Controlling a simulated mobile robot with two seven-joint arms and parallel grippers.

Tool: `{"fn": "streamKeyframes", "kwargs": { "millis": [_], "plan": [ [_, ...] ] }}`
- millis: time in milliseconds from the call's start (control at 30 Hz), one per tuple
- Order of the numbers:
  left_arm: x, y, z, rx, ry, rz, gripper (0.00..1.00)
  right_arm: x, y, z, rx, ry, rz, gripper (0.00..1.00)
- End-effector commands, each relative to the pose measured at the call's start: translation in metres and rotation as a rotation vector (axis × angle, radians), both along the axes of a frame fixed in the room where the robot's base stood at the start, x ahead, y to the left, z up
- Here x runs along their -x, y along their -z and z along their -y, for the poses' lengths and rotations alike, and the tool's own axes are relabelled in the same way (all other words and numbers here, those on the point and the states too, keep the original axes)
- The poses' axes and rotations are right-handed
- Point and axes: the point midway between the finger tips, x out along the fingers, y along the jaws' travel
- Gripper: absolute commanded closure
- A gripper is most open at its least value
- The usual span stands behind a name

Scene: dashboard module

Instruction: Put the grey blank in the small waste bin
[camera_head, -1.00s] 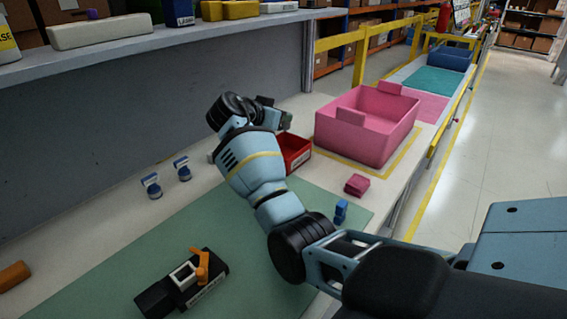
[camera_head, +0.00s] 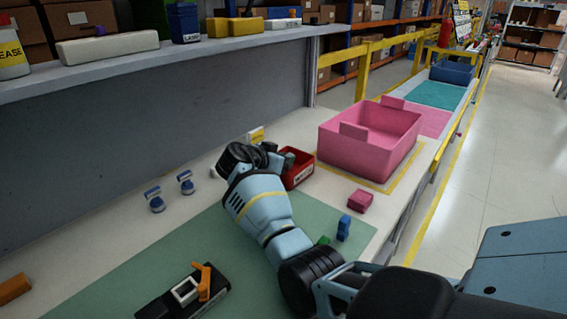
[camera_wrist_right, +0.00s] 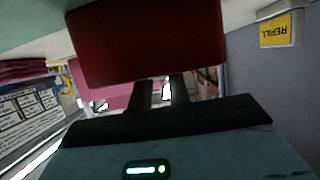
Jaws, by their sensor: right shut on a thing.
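A small open red bin (camera_head: 299,176) with a white label stands on the bench beyond the green mat; I take it as the small waste bin. My right gripper (camera_head: 282,158) is at the bin's left rear side, its tips low at the opening. A small grey piece (camera_head: 289,158), seemingly the blank, shows at the tips; the gripper is shut on it. In the right wrist view a dark red wall (camera_wrist_right: 146,42) covers the fingertips (camera_wrist_right: 158,88), so the blank is hidden there. Whether the blank is below the rim I cannot tell. My left gripper is out of view.
A large pink bin (camera_head: 367,143) stands right of the red bin. A pink block (camera_head: 360,200), a blue piece (camera_head: 344,228) and a green piece (camera_head: 324,240) lie near it. Two blue-and-white items (camera_head: 155,200) stand left. A black fixture (camera_head: 190,293) with an orange lever sits on the mat.

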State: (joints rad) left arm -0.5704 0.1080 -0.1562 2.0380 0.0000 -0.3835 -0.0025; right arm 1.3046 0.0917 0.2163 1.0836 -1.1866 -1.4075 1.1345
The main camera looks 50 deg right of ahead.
Motion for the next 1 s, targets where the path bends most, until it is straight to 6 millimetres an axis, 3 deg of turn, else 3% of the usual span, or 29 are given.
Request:
{"fn": "streamKeyframes", "kwargs": {
  "millis": [133, 1000],
  "plan": [
    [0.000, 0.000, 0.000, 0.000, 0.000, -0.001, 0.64, 0.000, 0.014, 0.000, 0.000, 0.000, 0.001, 1.00],
    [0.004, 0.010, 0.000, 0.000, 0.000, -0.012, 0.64, 0.001, 0.034, -0.001, -0.007, 0.000, -0.007, 1.00]
  ]
}}
